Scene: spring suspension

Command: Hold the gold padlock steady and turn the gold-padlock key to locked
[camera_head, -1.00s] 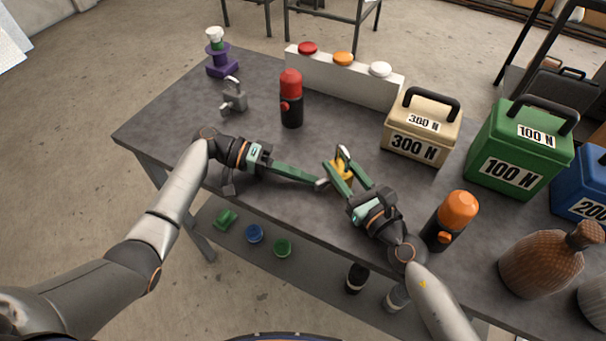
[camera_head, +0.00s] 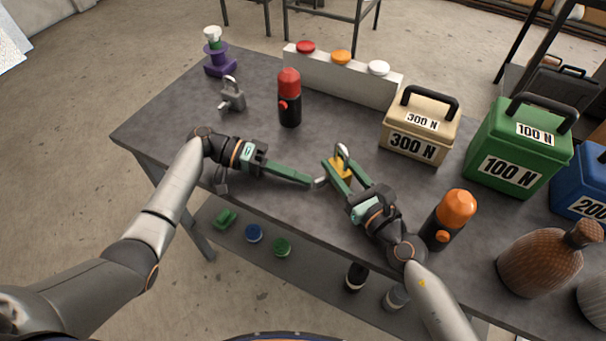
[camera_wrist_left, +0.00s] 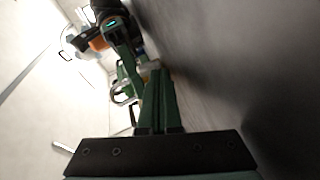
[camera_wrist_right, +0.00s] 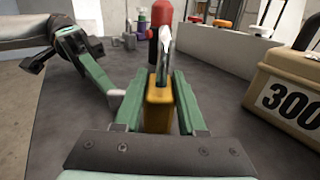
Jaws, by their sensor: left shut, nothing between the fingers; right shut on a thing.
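The gold padlock (camera_head: 342,170) stands on the grey table with its silver shackle up. My right gripper (camera_head: 340,163) is shut on its body, with one green finger on each side; the right wrist view shows the padlock (camera_wrist_right: 158,108) between them. My left gripper (camera_head: 314,182) is shut and empty, its tip close to the padlock's left side. A small light-grey piece shows at that tip in the right wrist view (camera_wrist_right: 116,98); I cannot tell whether it is the key. The key slot is hidden, and I cannot tell whether the tip touches the padlock.
A grey padlock (camera_head: 232,96) and a red-topped bottle (camera_head: 289,98) stand farther back. A white panel with buttons (camera_head: 345,78) is behind. The beige 300 N box (camera_head: 421,125) and an orange-topped bottle (camera_head: 450,220) stand to the right.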

